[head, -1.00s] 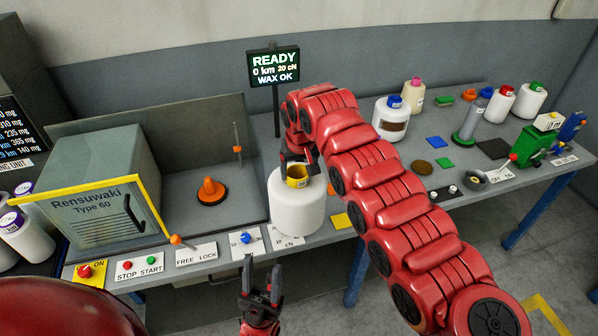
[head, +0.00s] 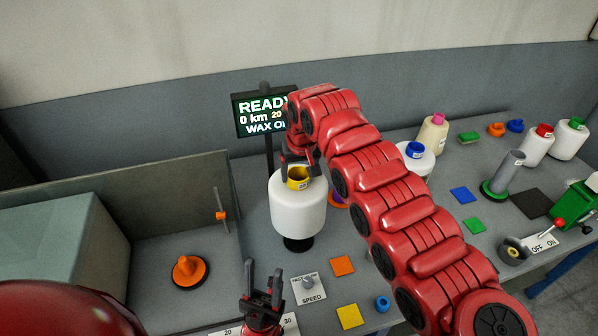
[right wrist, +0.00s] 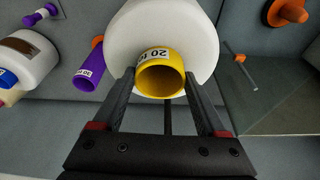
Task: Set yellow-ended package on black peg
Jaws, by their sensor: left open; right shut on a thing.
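The yellow-ended package is a white yarn bobbin (head: 299,212) with a yellow tube end (head: 299,179) on top. My right gripper (head: 298,160) is shut on the yellow end from above and holds the package upright. In the right wrist view the two fingers lie either side of the yellow tube (right wrist: 161,78). A black round piece (head: 298,243), likely the black peg's base, shows directly under the package. The package hides the rest of it, and I cannot tell whether they touch. My left gripper (head: 264,274) is open and empty near the table's front.
An orange peg (head: 189,272) stands in the bay at the left. A purple tube (right wrist: 88,76) is close beside the package. The sign (head: 264,112) stands behind it. A blue-topped package (head: 417,160) and a grey tube (head: 503,173) stand to the right.

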